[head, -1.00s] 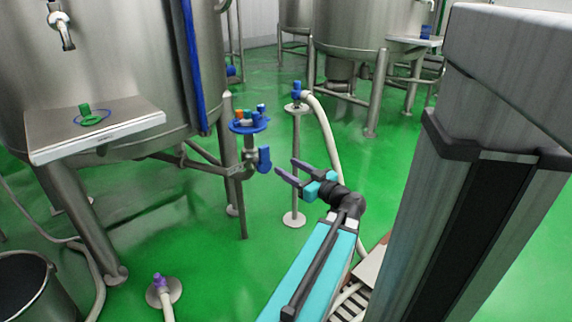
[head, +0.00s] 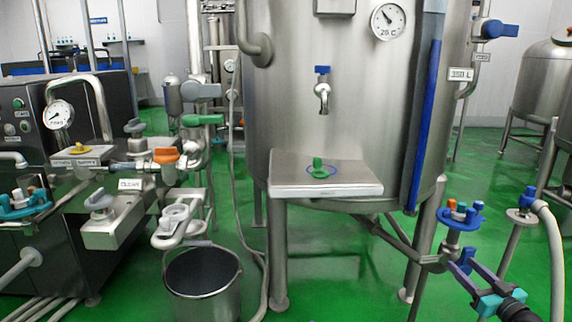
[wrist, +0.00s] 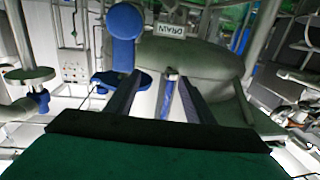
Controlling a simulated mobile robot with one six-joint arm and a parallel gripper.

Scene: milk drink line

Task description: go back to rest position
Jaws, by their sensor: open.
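My gripper (head: 471,267) shows at the lower right of the head view, with two dark purple-grey fingers on a teal body. Its fingers are spread apart, with nothing seen held between them. In the head view it overlaps the blue-handled valve below a small round blue stand (head: 460,217) with coloured pieces on it. Whether it touches the valve I cannot tell. In the wrist view the gripper fingers (wrist: 168,92) are apart too, with a blue-topped post (wrist: 171,73) seen beyond them.
A large steel tank (head: 345,120) stands in the middle, with a shelf (head: 345,190) bearing a green piece. A hose post (head: 522,215) with a pale hose stands right of my gripper. A bucket (head: 203,300) and a dark machine (head: 90,100) are at left. Green floor (head: 340,265) shows between.

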